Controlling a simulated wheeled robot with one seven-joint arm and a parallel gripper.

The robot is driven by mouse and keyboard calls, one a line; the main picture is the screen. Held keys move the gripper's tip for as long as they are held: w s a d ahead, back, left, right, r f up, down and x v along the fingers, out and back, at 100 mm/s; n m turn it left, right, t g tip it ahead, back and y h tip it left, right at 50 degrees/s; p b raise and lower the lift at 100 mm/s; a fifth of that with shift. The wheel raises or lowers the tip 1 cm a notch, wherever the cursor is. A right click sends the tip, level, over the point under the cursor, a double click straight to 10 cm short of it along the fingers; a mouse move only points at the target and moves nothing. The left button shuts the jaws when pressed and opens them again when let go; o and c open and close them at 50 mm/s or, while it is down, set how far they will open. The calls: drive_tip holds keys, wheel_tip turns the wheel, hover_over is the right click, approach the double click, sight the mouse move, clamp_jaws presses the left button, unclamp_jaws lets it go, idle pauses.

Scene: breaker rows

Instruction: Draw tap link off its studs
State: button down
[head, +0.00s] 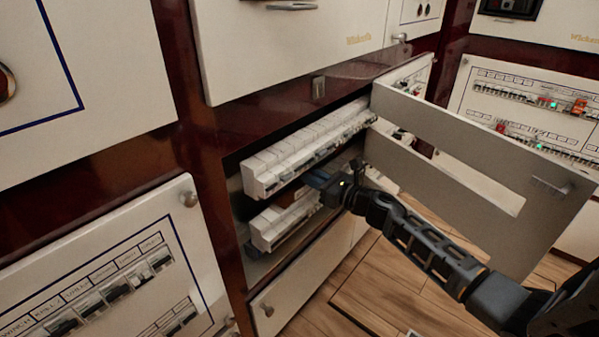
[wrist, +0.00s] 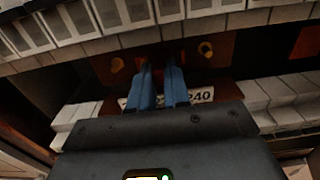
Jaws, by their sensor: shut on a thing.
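My gripper (wrist: 160,72) reaches in between two breaker rows. Its blue fingers are close together, shut on the tap link, which is small and dark between the fingertips and hard to make out. Two brass-coloured studs show in the wrist view, one left of the fingers (wrist: 117,65) and one right (wrist: 206,49), on a reddish-brown panel. I cannot tell whether the link still touches its studs. In the head view my gripper (head: 318,181) is at the open cabinet, and its fingertips and the link are not clear.
An upper breaker row (head: 300,150) runs above my gripper and a lower row (head: 283,218) below it. A pale label ending in "40" (wrist: 200,96) sits behind the fingers. The open slotted cabinet door (head: 535,205) stands to the right, close to my arm.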

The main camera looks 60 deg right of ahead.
drive_tip(key=shift+s, duration=0.15)
drive_tip(key=shift+v, duration=1.8)
drive_tip(key=b+v, duration=0.2)
drive_tip(key=v, duration=0.5)
idle(0.6)
